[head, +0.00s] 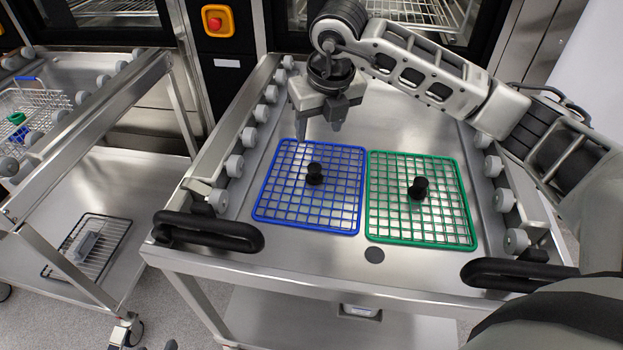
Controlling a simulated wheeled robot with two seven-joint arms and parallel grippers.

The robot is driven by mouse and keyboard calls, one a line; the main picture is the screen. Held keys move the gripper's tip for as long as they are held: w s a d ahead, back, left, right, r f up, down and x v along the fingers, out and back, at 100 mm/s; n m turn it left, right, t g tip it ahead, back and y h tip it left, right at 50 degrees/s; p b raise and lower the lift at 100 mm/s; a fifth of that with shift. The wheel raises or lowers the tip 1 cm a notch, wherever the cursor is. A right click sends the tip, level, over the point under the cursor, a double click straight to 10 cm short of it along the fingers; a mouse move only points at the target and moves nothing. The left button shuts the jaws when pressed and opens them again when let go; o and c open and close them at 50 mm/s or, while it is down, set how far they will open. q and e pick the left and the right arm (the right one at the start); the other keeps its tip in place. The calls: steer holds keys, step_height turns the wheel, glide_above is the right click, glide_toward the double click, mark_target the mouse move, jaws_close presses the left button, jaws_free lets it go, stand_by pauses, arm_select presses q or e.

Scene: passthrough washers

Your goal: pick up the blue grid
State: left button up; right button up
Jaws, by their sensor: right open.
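The blue grid (281,211) lies flat on the steel cart top (300,257), with a black knob (314,173) standing near its middle. My right gripper (318,128) points down above the far edge of the blue grid, behind the knob. It is open and empty, and apart from the knob. My left gripper is not in the head view.
A green grid (441,226) with its own black knob lies close to the right of the blue one. White rollers line both cart sides, and black handles (208,232) stand at the front corners. A second cart with a wire basket (32,112) is at left.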

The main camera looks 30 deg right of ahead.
glide_above(315, 167)
steer(key=f, duration=0.7)
steer(key=shift+s+a+f, duration=0.25)
steer(key=shift+s+f, duration=0.1)
steer(key=shift+s, duration=0.05)
steer(key=x, duration=0.2)
steer(key=s+x, duration=0.1)
steer(key=x, duration=0.1)
steer(key=shift+w+d+f, duration=0.1)
steer(key=shift+d+f, duration=0.05)
steer(key=shift+f, duration=0.1)
steer(key=shift+w+f, duration=0.15)
steer(key=shift+f, duration=0.3)
steer(key=shift+r, duration=0.1)
jaws_close()
